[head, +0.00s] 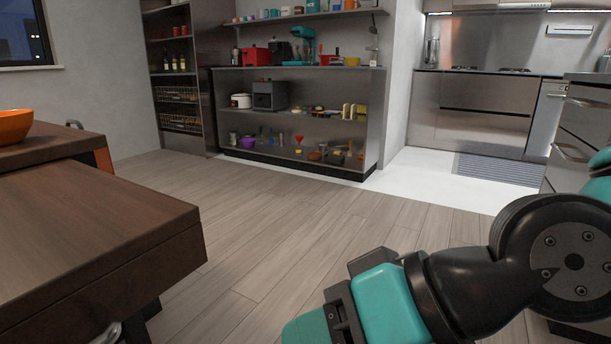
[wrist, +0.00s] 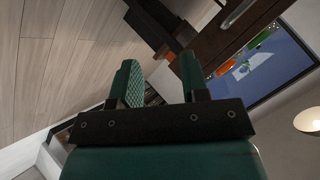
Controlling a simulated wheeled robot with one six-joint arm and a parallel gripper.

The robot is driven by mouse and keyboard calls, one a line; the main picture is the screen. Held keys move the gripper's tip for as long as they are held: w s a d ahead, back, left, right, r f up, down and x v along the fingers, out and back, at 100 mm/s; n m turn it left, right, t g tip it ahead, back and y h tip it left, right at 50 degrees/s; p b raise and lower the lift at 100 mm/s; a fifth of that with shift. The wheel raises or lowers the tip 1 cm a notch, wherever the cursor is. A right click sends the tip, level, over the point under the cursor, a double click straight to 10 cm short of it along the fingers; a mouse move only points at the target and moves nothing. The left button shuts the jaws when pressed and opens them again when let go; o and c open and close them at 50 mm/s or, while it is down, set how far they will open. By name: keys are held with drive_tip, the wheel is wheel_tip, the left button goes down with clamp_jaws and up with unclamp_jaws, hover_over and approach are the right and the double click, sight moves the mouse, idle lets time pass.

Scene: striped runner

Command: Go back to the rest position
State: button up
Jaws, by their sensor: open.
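My gripper (wrist: 159,84) shows in the wrist view with its two green fingers apart and nothing between them. The wrist view is turned on its side, with the wood floor at left and a window at right. In the head view my teal and black arm reaches in from the lower right, over the floor. The gripper's fingertips are not visible in the head view.
A dark wooden table (head: 95,240) stands at left, with an orange bowl (head: 14,126) behind. A metal shelf unit (head: 300,130) with many small items stands at the back. A striped runner (head: 498,170) lies near the kitchen counter. The wood floor (head: 290,225) between is clear.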

drive_tip(key=d+r+n+g+h+p, duration=0.1)
drive_tip(key=d+r+h+p, duration=0.25)
drive_tip(key=d, duration=0.35)
drive_tip(key=d+r+g+h+p, duration=0.1)
drive_tip(key=d+r+h+p, duration=0.2)
drive_tip(key=d, duration=0.4)
wheel_tip(320, 180, up, 36)
drive_tip(key=p, duration=3.7)
drive_tip(key=shift+s+a+r+y, duration=0.2)
drive_tip(key=shift+s+y, duration=0.1)
drive_tip(key=shift+y, duration=0.05)
drive_tip(key=shift+a+n, duration=0.1)
drive_tip(key=shift+n, duration=0.2)
